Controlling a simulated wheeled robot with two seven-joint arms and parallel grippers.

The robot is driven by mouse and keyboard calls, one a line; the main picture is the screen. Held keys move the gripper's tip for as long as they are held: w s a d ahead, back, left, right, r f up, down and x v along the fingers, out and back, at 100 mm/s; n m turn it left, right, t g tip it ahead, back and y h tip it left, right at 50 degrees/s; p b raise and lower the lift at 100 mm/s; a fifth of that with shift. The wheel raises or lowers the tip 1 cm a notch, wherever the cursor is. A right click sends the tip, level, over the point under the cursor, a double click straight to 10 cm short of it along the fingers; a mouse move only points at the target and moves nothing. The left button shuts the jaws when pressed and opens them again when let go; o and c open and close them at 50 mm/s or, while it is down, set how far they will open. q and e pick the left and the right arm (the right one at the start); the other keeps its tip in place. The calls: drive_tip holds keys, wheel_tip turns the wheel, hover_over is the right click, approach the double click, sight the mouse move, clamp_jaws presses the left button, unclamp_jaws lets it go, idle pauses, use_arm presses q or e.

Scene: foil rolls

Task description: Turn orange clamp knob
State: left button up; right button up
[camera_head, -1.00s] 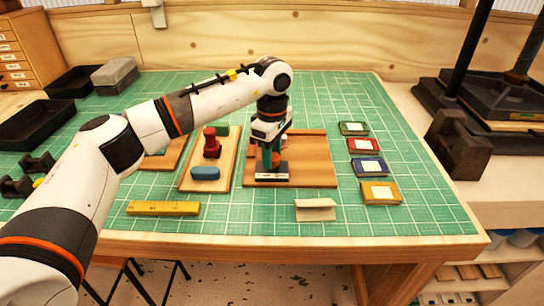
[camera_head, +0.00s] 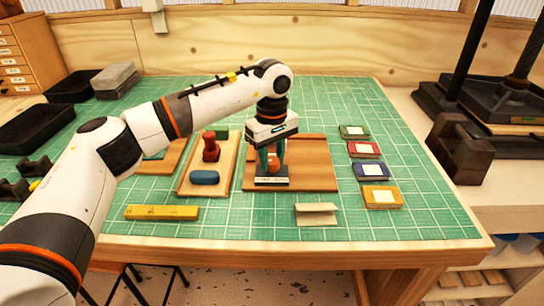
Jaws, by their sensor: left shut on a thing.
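The orange clamp knob (camera_head: 273,163) shows in part between the fingers of my left gripper (camera_head: 271,172). The gripper points down over a wooden board (camera_head: 312,165) and is shut on the knob. A dark clamp base with a pale front strip (camera_head: 271,181) lies on the board just below the fingers. The fingers hide most of the knob and the clamp behind it. My right gripper is out of view.
Several colored ink pads, one yellow (camera_head: 381,196), line the right. A folded card (camera_head: 316,213) and yellow bar (camera_head: 162,212) lie in front.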

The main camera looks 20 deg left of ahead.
sight(272, 160)
use_arm(q)
drive_tip(key=shift+r, duration=0.1)
drive_tip(key=o, duration=1)
wheel_tip(272, 160, up, 12)
drive_tip(key=b, duration=0.1)
